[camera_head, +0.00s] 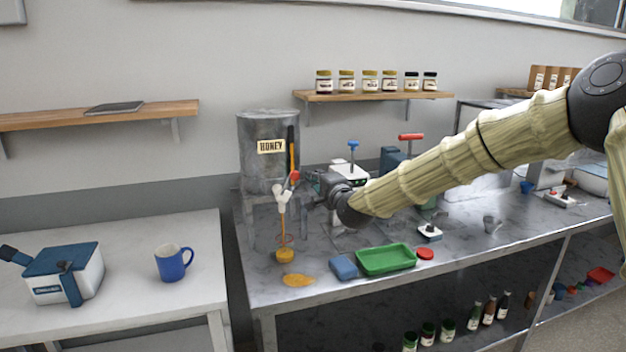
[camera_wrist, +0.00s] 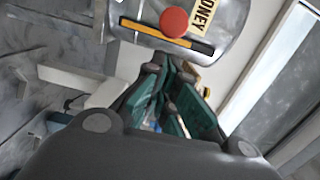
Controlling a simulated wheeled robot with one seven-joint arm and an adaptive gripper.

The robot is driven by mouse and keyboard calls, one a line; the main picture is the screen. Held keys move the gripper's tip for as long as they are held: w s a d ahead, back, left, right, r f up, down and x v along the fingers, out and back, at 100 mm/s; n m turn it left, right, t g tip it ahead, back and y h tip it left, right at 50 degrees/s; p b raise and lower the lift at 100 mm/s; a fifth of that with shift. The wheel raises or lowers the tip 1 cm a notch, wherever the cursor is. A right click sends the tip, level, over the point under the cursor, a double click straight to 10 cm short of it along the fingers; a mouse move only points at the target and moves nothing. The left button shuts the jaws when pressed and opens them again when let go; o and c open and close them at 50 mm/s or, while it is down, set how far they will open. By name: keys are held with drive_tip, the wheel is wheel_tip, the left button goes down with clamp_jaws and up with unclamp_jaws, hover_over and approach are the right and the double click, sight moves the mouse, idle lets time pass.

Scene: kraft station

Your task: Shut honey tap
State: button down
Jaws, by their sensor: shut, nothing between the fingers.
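The grey metal honey tank (camera_head: 262,180) with a HONEY label stands at the left end of the metal bench. Its white tap (camera_head: 282,196) carries a lever with a red knob (camera_head: 295,176). An amber stream (camera_head: 282,228) runs down from the tap to a small amber-filled container (camera_head: 285,256). My gripper (camera_head: 311,181) is shut and empty, just right of the tap. In the wrist view, the red knob (camera_wrist: 174,22) lies beyond my green fingers (camera_wrist: 170,76), apparently apart from them. Part of the white tap (camera_wrist: 108,92) shows left of the fingers.
An amber puddle (camera_head: 298,280) lies on the bench's front part. A blue block (camera_head: 344,267), a green tray (camera_head: 386,260) and a red lid (camera_head: 425,254) sit to its right. Equipment with a blue handle (camera_head: 353,145) stands behind my gripper. A shelf (camera_head: 375,96) holds several jars.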

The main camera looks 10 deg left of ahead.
drive_tip(key=w+d+b+v, duration=0.1)
drive_tip(key=d+b+v, duration=0.1)
drive_tip(key=v, duration=0.8)
drive_tip(key=shift+s+d+b, duration=0.2)
drive_tip(key=shift+s+b, duration=0.05)
drive_tip(key=shift+b, duration=0.45)
